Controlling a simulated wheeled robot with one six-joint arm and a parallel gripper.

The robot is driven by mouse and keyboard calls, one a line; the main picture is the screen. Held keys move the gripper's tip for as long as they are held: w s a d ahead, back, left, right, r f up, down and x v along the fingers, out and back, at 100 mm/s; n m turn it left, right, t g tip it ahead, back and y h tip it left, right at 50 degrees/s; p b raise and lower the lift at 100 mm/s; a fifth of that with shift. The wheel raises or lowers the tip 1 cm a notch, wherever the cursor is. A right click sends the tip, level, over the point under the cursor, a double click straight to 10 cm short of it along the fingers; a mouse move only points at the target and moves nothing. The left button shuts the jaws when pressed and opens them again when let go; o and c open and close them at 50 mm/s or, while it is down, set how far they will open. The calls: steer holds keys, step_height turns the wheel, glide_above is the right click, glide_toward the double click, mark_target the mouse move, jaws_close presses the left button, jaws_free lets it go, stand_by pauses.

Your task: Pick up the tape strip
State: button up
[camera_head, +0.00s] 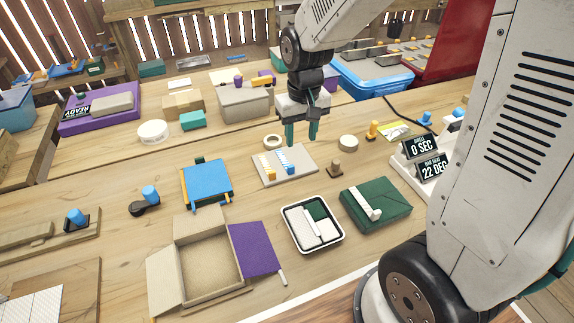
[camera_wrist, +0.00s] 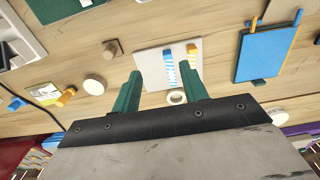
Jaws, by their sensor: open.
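A light grey board (camera_head: 262,179) lies on the table with a blue-and-white strip (camera_head: 285,161) and an orange-and-white strip (camera_head: 268,167) on it. In the wrist view these are the blue strip (camera_wrist: 170,68) and the orange strip (camera_wrist: 192,54). A pale strip (camera_head: 364,200) lies across a green box (camera_head: 390,209) to the right. I cannot tell for sure which is the tape strip. My gripper (camera_head: 301,133) points down, open and empty, above the far side of the board. Its green fingers (camera_wrist: 163,73) flank the board in the wrist view.
A white ring (camera_head: 273,142) lies behind the board, and a round pale disc (camera_head: 348,143) to its right. A brown stamp-like piece (camera_head: 335,170), a white tray (camera_head: 292,218), a blue pad (camera_head: 207,184) and an open cardboard box (camera_head: 209,257) stand around it.

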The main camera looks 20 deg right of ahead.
glide_above(291, 167)
steer(key=f, duration=0.6)
steer(key=shift+d, duration=0.2)
step_height(291, 167, down, 8)
steer(key=shift+a+r, duration=0.15)
steer(key=c, duration=0.9)
